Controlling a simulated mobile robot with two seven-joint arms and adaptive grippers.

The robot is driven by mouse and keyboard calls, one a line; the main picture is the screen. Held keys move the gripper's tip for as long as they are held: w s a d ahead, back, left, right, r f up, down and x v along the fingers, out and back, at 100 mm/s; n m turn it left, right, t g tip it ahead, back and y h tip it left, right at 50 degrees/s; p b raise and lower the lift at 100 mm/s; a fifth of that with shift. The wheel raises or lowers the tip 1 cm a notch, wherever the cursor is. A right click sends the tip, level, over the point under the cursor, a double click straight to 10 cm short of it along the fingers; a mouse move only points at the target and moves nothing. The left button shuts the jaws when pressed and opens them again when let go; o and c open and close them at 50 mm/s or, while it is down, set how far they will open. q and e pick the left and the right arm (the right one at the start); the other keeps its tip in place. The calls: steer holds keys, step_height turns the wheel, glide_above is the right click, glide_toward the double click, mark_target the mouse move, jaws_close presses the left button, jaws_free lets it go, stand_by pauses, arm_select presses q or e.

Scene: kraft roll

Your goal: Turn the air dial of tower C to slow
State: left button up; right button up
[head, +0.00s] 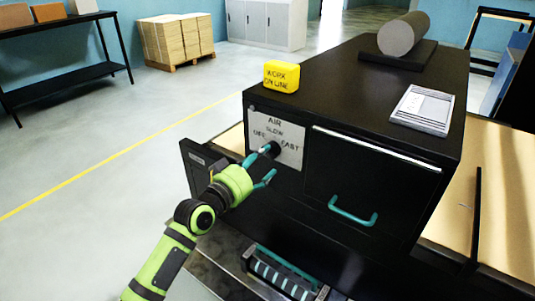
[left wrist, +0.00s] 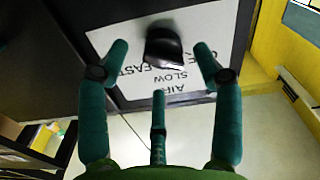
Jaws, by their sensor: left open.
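The air dial (head: 270,150) is a dark knob on a white plate (head: 290,151) marked AIR, OFF, SLOW and FAST, on the front of a black cabinet (head: 345,110). My left gripper (head: 262,170) is in front of the plate, its teal fingers open around the dial. In the left wrist view, where the lettering is upside down, the dial (left wrist: 164,42) stands between the spread fingers of the gripper (left wrist: 158,62), with visible gaps on both sides. I cannot tell for certain which mark the dial points to. No tower letter is readable. My right gripper is not in view.
A yellow WORK ON LINE block (head: 281,76), a pale document (head: 422,109) and a grey roll (head: 403,34) lie on the cabinet top. A teal handle (head: 352,212) juts out right of the plate. A striped roller unit (head: 284,276) is below.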

mark_target(267, 156)
arm_select(q)
steer(key=shift+x, duration=1.1)
steer(key=shift+w+d, duration=0.25)
steer(key=shift+w, duration=0.15)
steer(key=c, duration=1.1)
steer(key=shift+f, duration=0.2)
steer(key=shift+c, duration=0.2)
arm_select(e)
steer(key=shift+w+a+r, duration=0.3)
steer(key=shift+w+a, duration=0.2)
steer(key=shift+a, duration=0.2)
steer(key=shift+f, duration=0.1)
